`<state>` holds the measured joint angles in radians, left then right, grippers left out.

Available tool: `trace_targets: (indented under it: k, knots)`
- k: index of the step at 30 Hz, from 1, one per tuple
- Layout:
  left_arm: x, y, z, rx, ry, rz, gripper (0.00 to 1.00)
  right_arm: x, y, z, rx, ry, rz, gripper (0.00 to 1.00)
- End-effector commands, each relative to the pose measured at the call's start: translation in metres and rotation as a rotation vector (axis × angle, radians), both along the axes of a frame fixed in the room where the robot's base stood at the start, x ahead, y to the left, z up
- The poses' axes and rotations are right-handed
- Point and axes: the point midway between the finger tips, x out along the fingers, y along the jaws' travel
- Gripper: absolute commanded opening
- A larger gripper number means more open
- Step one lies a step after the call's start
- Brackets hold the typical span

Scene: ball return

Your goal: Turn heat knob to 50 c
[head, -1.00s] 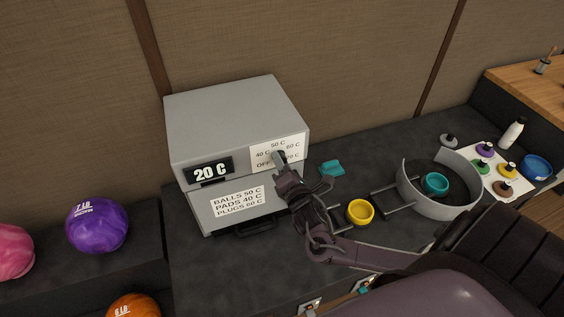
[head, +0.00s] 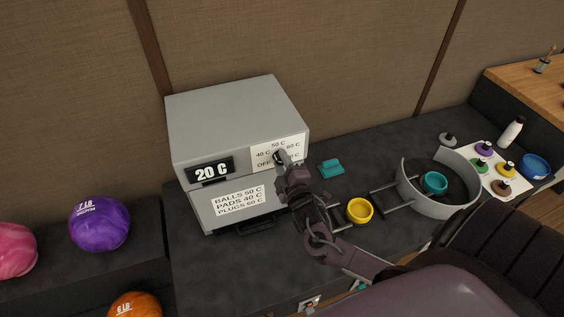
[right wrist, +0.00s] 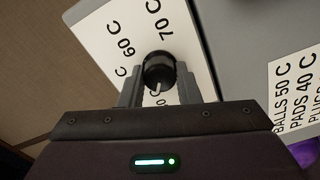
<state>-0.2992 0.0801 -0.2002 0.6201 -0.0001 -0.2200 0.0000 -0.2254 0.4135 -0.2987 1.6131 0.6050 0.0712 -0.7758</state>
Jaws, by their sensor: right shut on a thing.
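The grey heater box (head: 232,115) has a dark display (head: 211,171) reading 20 C. Its white dial label (head: 263,155) carries 50 C at the top, 40 C and 60 C at the sides and OFF lower left. My right gripper (head: 283,160) is at the dial, shut on the heat knob. In the right wrist view the black knob (right wrist: 159,70) sits between the two fingers of the gripper (right wrist: 159,88). Its white pointer mark faces the palm, towards a label partly hidden by the gripper. My left gripper is not in view.
A lower front panel (head: 238,201) reads balls 50 C, pads 40 C, plugs 60 C. A teal block (head: 331,168), a yellow cup (head: 359,211) and a grey round tray (head: 440,205) stand right. Bowling balls (head: 98,222) are at left.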

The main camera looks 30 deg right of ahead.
Motion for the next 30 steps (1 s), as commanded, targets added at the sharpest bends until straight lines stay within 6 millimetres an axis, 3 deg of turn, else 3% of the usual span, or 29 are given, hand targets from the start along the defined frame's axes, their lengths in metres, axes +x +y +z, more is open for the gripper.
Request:
trace_targets:
  k: [18, 30]
  knots:
    - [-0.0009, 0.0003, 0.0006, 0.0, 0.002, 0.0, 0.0, -0.0013, -0.0005, -0.0019, 0.566, -0.131, -0.003, 0.07]
    - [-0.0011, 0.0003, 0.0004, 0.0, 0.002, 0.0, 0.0, -0.0014, -0.0007, -0.0023, 0.831, -0.195, -0.004, 0.07]
